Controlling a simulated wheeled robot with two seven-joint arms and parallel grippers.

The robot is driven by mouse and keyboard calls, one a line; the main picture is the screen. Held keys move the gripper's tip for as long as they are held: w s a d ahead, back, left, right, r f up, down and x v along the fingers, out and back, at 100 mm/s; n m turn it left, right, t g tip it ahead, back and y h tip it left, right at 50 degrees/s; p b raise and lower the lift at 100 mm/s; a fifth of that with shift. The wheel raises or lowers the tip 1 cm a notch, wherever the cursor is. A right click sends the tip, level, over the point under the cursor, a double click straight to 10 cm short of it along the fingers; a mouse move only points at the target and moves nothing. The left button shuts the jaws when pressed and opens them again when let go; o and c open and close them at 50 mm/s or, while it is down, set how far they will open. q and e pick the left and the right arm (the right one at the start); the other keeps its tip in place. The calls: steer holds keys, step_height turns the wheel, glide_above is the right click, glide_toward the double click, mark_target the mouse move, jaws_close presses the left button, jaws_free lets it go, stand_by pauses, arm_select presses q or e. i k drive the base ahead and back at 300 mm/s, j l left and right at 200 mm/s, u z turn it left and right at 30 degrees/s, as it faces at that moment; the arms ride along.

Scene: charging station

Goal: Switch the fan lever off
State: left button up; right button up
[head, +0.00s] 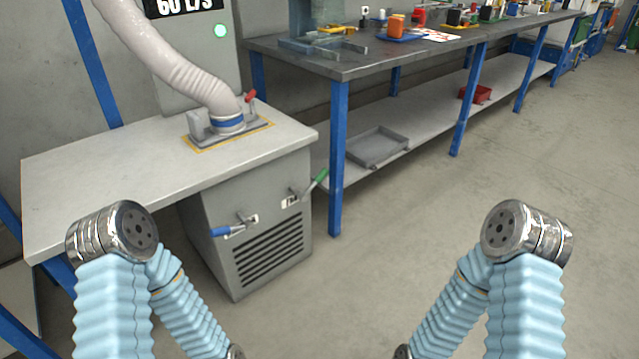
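A grey cabinet (265,225) with a slotted vent stands under the white bench. On its front is a lever with a blue handle (228,231), lying roughly level and pointing left. To its right, a lever with a green handle (317,182) points up and right. A red-handled lever (250,97) stands upright at the hose fitting on the bench top. I cannot tell from labels which one is the fan lever. A display (183,7) reads "60 L/S" beside a lit green lamp (221,31). Both my arms show at the bottom, but their grippers are out of view.
A ribbed hose (170,60) runs down to the fitting on the white bench (100,170). A long workbench (400,50) with blue legs stands at right; its front leg (338,160) is close to the green handle. The floor (480,170) at right is clear.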

mark_target(302, 197)
steer(key=i+l+z, duration=0.15)
steer(key=i+l, duration=0.35)
steer(key=l, duration=0.2)
steer(key=i+l+z, duration=0.15)
steer(key=i+l, duration=0.35)
steer(key=l, duration=0.2)
